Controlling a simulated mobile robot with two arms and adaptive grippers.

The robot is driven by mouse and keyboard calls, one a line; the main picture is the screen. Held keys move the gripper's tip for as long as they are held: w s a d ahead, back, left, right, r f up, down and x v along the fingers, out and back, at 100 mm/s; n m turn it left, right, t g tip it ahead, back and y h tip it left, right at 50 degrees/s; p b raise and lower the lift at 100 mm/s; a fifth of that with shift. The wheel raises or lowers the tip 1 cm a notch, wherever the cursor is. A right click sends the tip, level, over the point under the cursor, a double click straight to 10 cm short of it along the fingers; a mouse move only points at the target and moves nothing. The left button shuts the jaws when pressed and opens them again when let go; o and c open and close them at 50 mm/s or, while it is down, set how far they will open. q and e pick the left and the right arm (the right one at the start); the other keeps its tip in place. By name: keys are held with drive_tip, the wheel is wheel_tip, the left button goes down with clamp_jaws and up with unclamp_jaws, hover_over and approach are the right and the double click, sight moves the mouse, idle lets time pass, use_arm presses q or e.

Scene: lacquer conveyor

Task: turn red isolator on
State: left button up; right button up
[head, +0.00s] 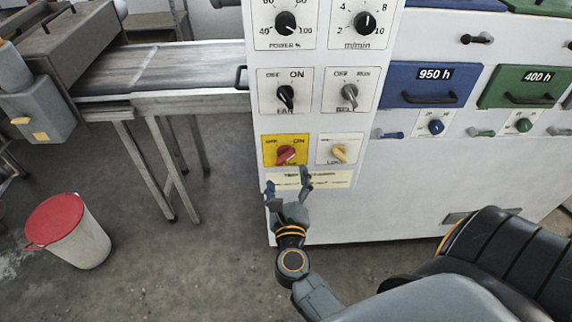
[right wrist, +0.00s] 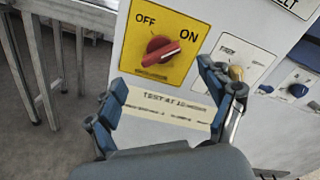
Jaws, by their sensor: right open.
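The red isolator is a red rotary knob (head: 286,155) on a yellow plate at the lower left of the white control panel. OFF is marked at its upper left and ON at its right. In the right wrist view the red knob (right wrist: 163,49) lies slanted, its right end higher and towards ON; I cannot tell which end is the pointer. My right gripper (head: 288,181) is open and empty, just below the yellow plate, its fingers apart and pointing up at the panel. In the right wrist view the fingertips (right wrist: 162,76) stand below the knob, not touching it. My left gripper is not in view.
A yellowish knob (head: 339,153) sits right of the isolator, with black fan (head: 286,97) and grey belt (head: 349,96) knobs above. A conveyor (head: 160,70) runs left. A red-lidded bin (head: 68,230) stands on the floor. Blue (head: 425,85) and green (head: 520,87) drawers are right.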

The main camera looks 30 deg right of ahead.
drive_tip(key=v, duration=0.5)
idle(0.4)
drive_tip(key=s+a+f+n+g+y, duration=0.1)
drive_tip(key=s+a+f+n+y, duration=0.2)
drive_tip(key=f+n, duration=0.6)
drive_tip(key=a+f+n+g+y, duration=0.1)
drive_tip(key=a+f+n+y, duration=0.4)
drive_tip(key=f, duration=0.6)
drive_tip(key=s+a+f+n+g+y, duration=0.1)
drive_tip(key=s+a+f+n+y, duration=0.15)
drive_tip(key=f+n, duration=0.7)
drive_tip(key=s+d+f+n+g, duration=0.2)
drive_tip(key=s+f+n+g, duration=0.1)
drive_tip(key=s+f, duration=0.4)
drive_tip(key=s+d+f+n+g+h, duration=0.1)
drive_tip(key=s+d+f+n+g, duration=0.2)
drive_tip(key=s, duration=0.9)
drive_tip(key=s+d+f+n+g, duration=0.3)
drive_tip(key=s+f+n+g, duration=0.2)
drive_tip(key=s+f+n, duration=0.3)
wheel_tip(320, 180, down, 3)
drive_tip(key=shift+s+f, duration=0.15)
drive_tip(key=shift+s, duration=0.6)
